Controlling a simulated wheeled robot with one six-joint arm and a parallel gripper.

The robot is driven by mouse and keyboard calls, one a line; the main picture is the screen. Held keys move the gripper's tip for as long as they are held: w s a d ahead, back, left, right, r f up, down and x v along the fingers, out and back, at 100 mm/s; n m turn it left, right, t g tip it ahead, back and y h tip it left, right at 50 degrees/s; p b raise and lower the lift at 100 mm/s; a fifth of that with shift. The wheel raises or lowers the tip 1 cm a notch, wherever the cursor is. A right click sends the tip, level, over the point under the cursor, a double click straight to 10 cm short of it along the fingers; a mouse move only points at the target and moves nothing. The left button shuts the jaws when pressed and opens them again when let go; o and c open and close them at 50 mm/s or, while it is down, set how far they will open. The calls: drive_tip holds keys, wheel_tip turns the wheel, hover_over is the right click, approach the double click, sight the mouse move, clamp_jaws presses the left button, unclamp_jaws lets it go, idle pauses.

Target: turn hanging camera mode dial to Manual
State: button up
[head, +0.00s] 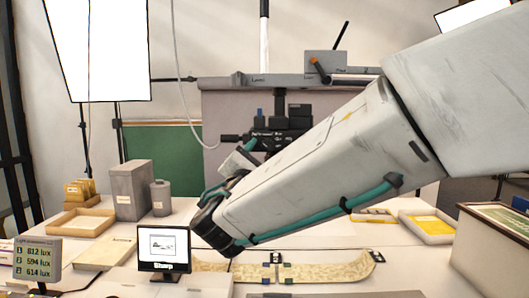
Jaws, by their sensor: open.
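The hanging camera (284,126) is a dark body mounted under a grey overhead beam, behind my arm at the middle of the head view. Its mode dial is too small to make out, so its setting cannot be read. My forearm crosses from the upper right, and my wrist bends back up toward the camera. My gripper (249,144) is a small dark shape at the camera's lower left, open, with its fingers hard to separate from the camera. I cannot tell whether it touches the camera.
A small monitor (164,248) and a lux display (38,259) stand at the front left. A grey box (129,190) and a canister (161,198) stand behind them. A long unrolled scroll (325,270) lies in front. A yellow-lined tray (428,227) is at right.

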sight(268, 146)
drive_tip(key=shift+x, duration=1.1)
drive_tip(key=c, duration=1)
drive_tip(key=shift+m, duration=0.5)
drive_tip(key=m+g, duration=0.1)
drive_tip(key=m, duration=0.1)
drive_tip(key=m+h, duration=0.1)
drive_tip(key=m, duration=0.1)
drive_tip(key=shift+a+r+m+g, duration=0.1)
drive_tip(key=shift+r+m+g, duration=0.05)
drive_tip(key=shift+m+g, duration=0.2)
drive_tip(key=m+g, duration=0.2)
drive_tip(key=m, duration=0.3)
drive_tip(key=shift+r, duration=0.2)
drive_tip(key=shift+m, duration=0.25)
drive_tip(key=o, duration=1)
